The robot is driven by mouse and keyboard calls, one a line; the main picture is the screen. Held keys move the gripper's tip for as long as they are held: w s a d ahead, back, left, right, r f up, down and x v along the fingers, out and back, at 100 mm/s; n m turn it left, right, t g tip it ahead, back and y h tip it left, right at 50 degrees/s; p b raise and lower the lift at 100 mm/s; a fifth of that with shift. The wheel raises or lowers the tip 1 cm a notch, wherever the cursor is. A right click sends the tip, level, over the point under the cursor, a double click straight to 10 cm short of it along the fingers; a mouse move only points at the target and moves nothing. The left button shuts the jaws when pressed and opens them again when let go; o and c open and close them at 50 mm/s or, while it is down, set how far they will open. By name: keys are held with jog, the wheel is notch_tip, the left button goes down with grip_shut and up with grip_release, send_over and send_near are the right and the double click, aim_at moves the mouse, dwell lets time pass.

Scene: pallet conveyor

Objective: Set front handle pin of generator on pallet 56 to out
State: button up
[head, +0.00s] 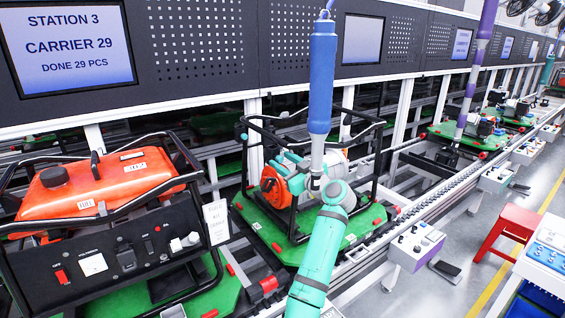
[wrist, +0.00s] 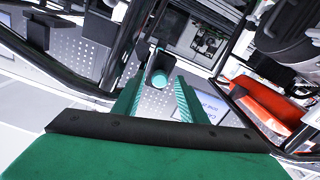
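A generator with an orange tank (head: 95,188) and black control panel stands at left on a green pallet (head: 215,290). A second generator, with an orange round cover (head: 277,187) inside a black tube frame, stands on a green pallet (head: 290,250) mid-picture. I cannot read the number 56 on either pallet or make out the front handle pin.
A blue hanging cylinder (head: 321,70) is above the middle generator, close to my arm. A screen (head: 68,45) reads Station 3, Carrier 29. A control box (head: 415,245) and red stool (head: 505,232) stand at right. Dark frame tubes cross the wrist view.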

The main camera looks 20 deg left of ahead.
jog(key=shift+w+a, duration=0.15)
grip_shut()
jog(key=shift+v, duration=0.85)
jog(key=shift+c, duration=1.8)
grip_release()
jog(key=shift+w+f, duration=0.1)
jog(key=o, duration=0.4)
jog(key=shift+d, duration=0.4)
jog(key=shift+c, duration=0.2)
jog(key=shift+a, duration=0.45)
jog(key=shift+s+d, duration=0.45)
jog(key=shift+d, duration=0.1)
jog(key=v, duration=0.9)
jog(key=shift+s, duration=0.25)
